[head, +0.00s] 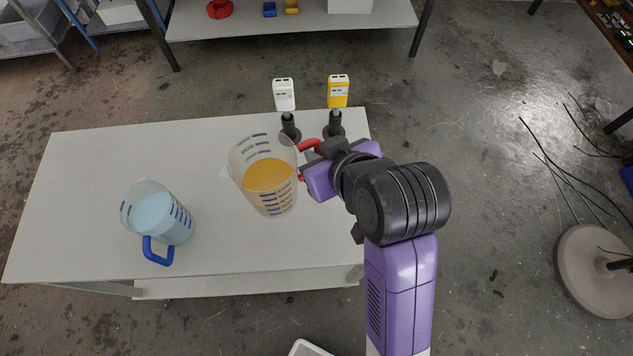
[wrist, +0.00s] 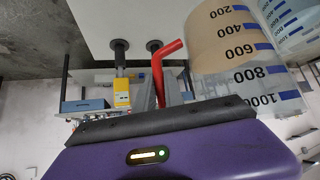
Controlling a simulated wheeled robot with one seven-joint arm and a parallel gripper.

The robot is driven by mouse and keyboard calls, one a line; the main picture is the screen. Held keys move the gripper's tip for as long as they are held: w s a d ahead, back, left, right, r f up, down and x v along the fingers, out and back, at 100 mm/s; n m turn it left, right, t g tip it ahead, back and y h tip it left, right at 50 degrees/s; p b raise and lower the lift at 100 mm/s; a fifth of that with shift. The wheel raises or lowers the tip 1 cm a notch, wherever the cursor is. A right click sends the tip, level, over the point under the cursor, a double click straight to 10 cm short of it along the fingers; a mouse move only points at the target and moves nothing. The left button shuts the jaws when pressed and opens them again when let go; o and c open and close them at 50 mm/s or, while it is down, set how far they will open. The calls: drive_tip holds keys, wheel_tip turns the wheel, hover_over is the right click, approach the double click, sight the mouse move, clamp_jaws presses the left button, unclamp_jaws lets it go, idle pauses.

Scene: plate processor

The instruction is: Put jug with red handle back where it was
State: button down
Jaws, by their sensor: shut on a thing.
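The jug with the red handle (head: 267,190) is clear, with dark scale marks and orange liquid inside. It is at the middle right of the white table, roughly upright; I cannot tell whether its base touches the table. My gripper (head: 308,162) comes from the right and is shut on the red handle, partly hiding it. In the wrist view the red handle (wrist: 160,72) runs down between my fingers (wrist: 172,92), and the jug's marked wall (wrist: 240,60) is at the upper right.
A second jug with a blue handle (head: 158,218) and blue liquid stands to the left on the white table (head: 85,175). Two dark stands, with a white device (head: 284,94) and a yellow device (head: 338,91), are at the table's back right. The table's left back is clear.

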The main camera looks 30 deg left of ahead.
wheel_tip(320, 180, down, 13)
drive_tip(key=shift+r, duration=0.2)
idle(0.3)
drive_tip(key=c, duration=1.9)
unclamp_jaws()
drive_tip(key=shift+f, duration=0.25)
drive_tip(key=o, duration=0.5)
drive_tip(key=shift+c, duration=0.2)
drive_tip(key=shift+r, duration=0.1)
drive_tip(key=shift+r, duration=0.2)
drive_tip(key=v, duration=1.2)
